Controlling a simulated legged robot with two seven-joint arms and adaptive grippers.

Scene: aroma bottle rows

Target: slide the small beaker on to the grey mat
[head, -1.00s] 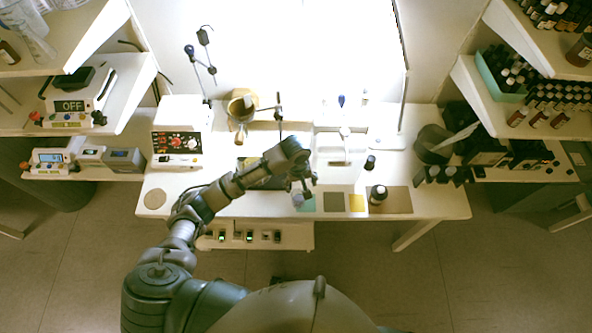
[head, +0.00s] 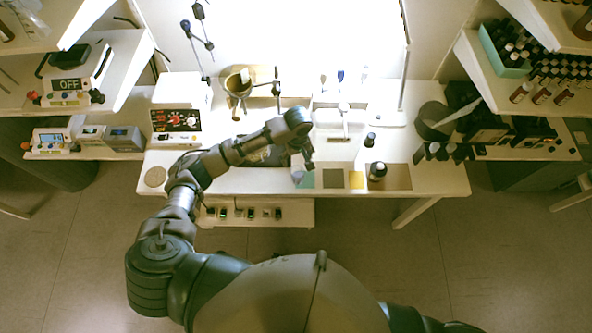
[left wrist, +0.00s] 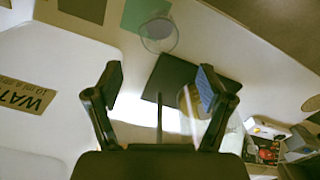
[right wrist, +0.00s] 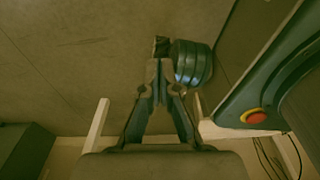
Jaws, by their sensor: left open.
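The small clear beaker (left wrist: 159,34) stands at the edge of the green mat (left wrist: 137,12) in the left wrist view. In the head view the beaker (head: 297,176) is at the left part of the green mat (head: 308,181). My left gripper (head: 307,163) is just behind and above the beaker. In the left wrist view my left gripper (left wrist: 158,80) is open and empty, with the beaker beyond its fingertips. My right gripper (right wrist: 158,68) is shut and empty, away from the table.
Another dark bottle (head: 369,140) stands behind. A dark plate (left wrist: 180,82) lies near my left fingers. A control box (head: 177,121) stands left.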

